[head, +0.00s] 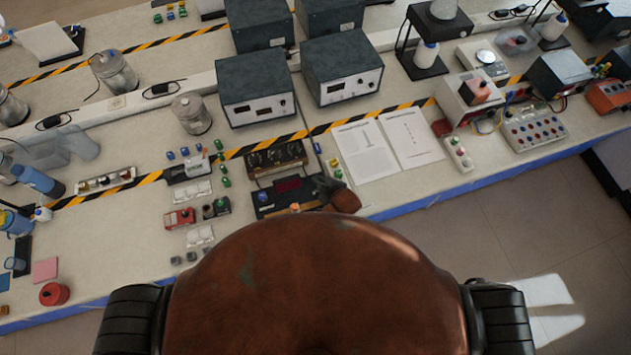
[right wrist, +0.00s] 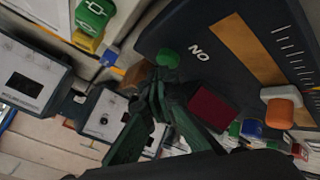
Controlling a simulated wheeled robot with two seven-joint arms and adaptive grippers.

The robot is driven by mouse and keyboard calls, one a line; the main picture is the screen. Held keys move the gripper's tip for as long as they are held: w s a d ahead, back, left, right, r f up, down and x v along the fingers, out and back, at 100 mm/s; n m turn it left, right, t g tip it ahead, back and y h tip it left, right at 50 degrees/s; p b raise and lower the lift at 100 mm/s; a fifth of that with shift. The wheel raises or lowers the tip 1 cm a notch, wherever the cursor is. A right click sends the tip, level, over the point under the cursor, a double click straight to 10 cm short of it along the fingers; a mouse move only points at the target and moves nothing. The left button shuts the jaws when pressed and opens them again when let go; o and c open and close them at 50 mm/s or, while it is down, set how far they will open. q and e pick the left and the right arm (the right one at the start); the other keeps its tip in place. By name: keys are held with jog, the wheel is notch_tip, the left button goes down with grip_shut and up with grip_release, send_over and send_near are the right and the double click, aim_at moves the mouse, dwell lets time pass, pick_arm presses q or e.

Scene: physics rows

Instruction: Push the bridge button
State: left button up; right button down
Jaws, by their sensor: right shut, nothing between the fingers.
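A dark instrument panel (head: 262,200) with a red display (head: 287,186) lies on the bench. An orange button (head: 294,207) shows near its front edge. In the right wrist view, the panel (right wrist: 225,50) bears a green button (right wrist: 168,57) beside the letters "NO". The orange button (right wrist: 280,113) sits on a white mount farther right. I see no label naming either as the bridge button. My right gripper (head: 322,184) is shut and empty at the panel's right side. In the wrist view its fingertips (right wrist: 160,76) are close to the green button; contact is unclear. My left gripper is not in view.
A brown box with dials (head: 275,157) stands behind the panel. Open papers (head: 380,148) lie to the right. A red toy-like block (head: 180,218) and several small coloured parts lie to the left. Grey instruments (head: 256,88) stand farther back.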

jog(key=shift+f, duration=0.15)
dwell(0.3)
jog(key=shift+f, duration=0.3)
jog(key=shift+r+p, duration=0.45)
jog(key=shift+p, duration=0.2)
notch_tip(320, 180, up, 6)
jog(key=p, duration=0.6)
jog(key=shift+p, duration=0.35)
